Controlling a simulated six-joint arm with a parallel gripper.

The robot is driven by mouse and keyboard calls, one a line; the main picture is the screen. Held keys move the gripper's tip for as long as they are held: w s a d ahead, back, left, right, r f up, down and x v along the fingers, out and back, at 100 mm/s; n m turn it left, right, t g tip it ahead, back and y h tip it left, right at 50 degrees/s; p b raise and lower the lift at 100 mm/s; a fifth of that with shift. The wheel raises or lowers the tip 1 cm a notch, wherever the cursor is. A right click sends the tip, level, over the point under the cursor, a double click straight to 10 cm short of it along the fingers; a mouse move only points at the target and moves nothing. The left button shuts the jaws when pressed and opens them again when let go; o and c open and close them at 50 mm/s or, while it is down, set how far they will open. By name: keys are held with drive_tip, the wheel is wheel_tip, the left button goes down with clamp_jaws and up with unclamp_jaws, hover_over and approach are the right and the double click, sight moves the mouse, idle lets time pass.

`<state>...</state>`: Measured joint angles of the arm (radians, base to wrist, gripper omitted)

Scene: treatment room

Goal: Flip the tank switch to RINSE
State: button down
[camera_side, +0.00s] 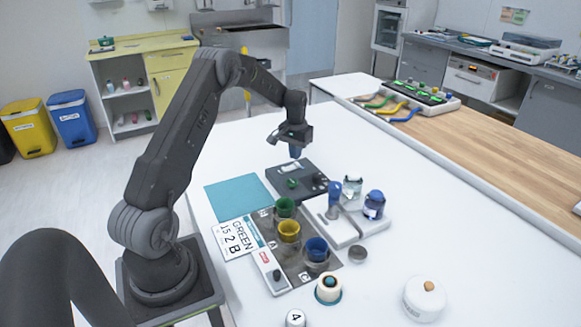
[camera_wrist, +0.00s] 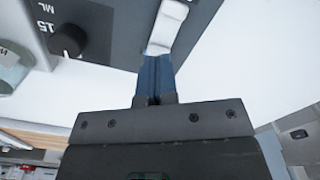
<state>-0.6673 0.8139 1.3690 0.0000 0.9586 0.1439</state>
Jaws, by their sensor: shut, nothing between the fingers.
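My gripper (camera_side: 295,153) is above the far edge of a dark grey box (camera_side: 312,188) on the white table. Its blue fingers are shut and empty, and they also show in the wrist view (camera_wrist: 154,62). The box has a white part (camera_side: 290,168) on top. In the wrist view a dark panel (camera_wrist: 108,25) carries a black knob (camera_wrist: 68,40) and a white lever-like part (camera_wrist: 168,25) just beyond my fingertips. I cannot tell whether the fingers touch it. No RINSE marking is readable, so I cannot tell the switch position.
A teal mat (camera_side: 237,196) lies left of the box. Green (camera_side: 285,206), yellow (camera_side: 289,230) and blue (camera_side: 316,248) cups stand nearer the camera. A blue bottle (camera_side: 374,204) and a clear jar (camera_side: 353,185) stand to the right.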

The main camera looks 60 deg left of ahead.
sight(296, 164)
drive_tip(key=shift+f, duration=1.35)
idle(1.2)
drive_tip(key=shift+r, duration=3.55)
drive_tip(key=shift+d+r, duration=0.15)
drive_tip(key=s+d+r+m+t+y, duration=0.1)
drive_tip(key=s+d+r+m, duration=0.15)
drive_tip(key=d+r, duration=0.65)
drive_tip(key=s+d+r+m+t, duration=0.15)
drive_tip(key=s+d+r, duration=0.25)
drive_tip(key=d+r, duration=0.55)
drive_tip(key=s+d+f+m+t+h, duration=0.1)
drive_tip(key=s+d+f+m+t, duration=0.1)
drive_tip(key=s+d, duration=1.3)
drive_tip(key=s+t, duration=0.1)
drive_tip(key=s, duration=0.1)
drive_tip(key=shift+s+f, duration=0.3)
drive_tip(key=shift+s, duration=0.1)
